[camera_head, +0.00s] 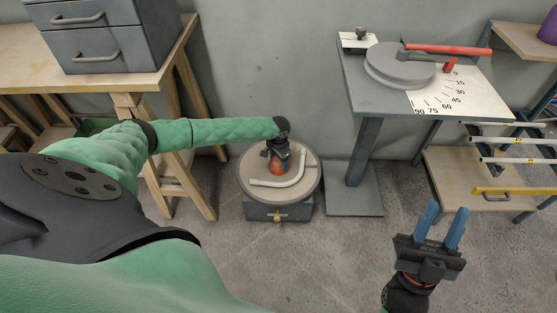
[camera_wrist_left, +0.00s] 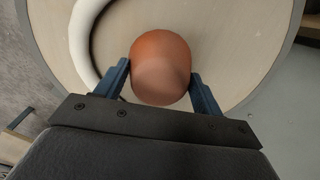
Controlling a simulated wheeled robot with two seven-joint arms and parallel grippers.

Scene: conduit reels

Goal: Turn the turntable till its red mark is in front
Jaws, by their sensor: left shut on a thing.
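The turntable (camera_head: 310,182) is a round pale wooden disc with a grey rim on a dark square base, low on the floor. An orange-brown knob (camera_head: 280,168) stands up from it, and a white curved conduit piece (camera_head: 291,178) lies on the disc. My left gripper (camera_head: 277,157) is shut on the knob. In the left wrist view the knob (camera_wrist_left: 160,68) sits between the two blue fingers, with the disc and part of the conduit behind it. I see no red mark on the turntable; my gripper and arm hide part of it. My right gripper (camera_head: 446,208) is open and empty at lower right.
A small tan piece (camera_head: 278,216) is at the base's front. A wooden bench (camera_head: 107,82) with grey drawers (camera_head: 92,35) stands left. A grey stand (camera_head: 365,135) with a bender, red lever (camera_head: 450,50) and angle scale is right. A rack (camera_head: 515,165) stands far right. The floor in front is clear.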

